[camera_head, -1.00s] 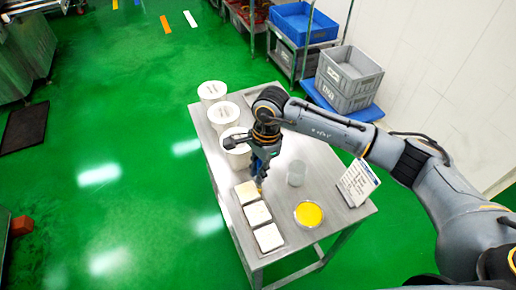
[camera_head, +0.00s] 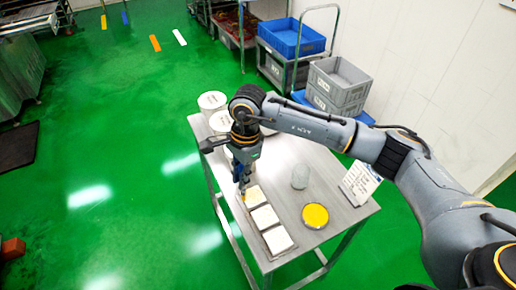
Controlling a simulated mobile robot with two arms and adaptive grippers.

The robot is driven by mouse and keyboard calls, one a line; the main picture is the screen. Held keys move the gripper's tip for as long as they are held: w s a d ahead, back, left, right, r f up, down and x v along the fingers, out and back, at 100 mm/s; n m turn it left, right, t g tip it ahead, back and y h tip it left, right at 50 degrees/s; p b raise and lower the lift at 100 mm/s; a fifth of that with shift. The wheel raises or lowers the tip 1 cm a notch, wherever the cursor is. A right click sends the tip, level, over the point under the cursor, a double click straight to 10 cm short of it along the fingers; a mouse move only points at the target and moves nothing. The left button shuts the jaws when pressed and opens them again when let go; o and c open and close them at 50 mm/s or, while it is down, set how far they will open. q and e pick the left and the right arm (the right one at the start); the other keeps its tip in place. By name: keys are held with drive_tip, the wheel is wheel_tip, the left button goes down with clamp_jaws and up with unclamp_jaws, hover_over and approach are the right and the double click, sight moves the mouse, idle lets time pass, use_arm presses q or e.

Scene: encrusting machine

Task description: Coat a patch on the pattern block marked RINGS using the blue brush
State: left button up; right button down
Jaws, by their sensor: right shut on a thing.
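Several white pattern blocks lie in a row along the left edge of the steel table; the far block (camera_head: 254,197), the middle block (camera_head: 264,217) and the near block (camera_head: 278,240) show. Their markings are too small to read. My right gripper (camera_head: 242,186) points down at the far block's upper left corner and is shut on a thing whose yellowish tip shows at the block. The brush is mostly hidden by the gripper, and its blue cannot be told from the gripper's own blue parts. A dish of yellow liquid (camera_head: 315,216) stands right of the blocks. My left gripper is not in view.
White tubs (camera_head: 212,101) stand at the table's far left, partly behind my arm. A clear cup (camera_head: 300,176) and a printed sign (camera_head: 360,183) stand on the steel table (camera_head: 322,170). Carts with blue and grey crates (camera_head: 338,82) are behind.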

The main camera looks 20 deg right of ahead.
sight(240, 167)
wheel_tip(240, 167, up, 2)
drive_tip(key=shift+d, duration=0.15)
drive_tip(key=shift+r+p, duration=0.5)
drive_tip(key=shift+r, duration=0.25)
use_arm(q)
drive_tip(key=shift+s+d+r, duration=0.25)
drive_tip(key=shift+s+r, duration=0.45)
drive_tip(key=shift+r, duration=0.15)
use_arm(e)
drive_tip(key=shift+r, duration=0.75)
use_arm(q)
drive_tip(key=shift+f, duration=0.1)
use_arm(e)
drive_tip(key=shift+a, duration=0.2)
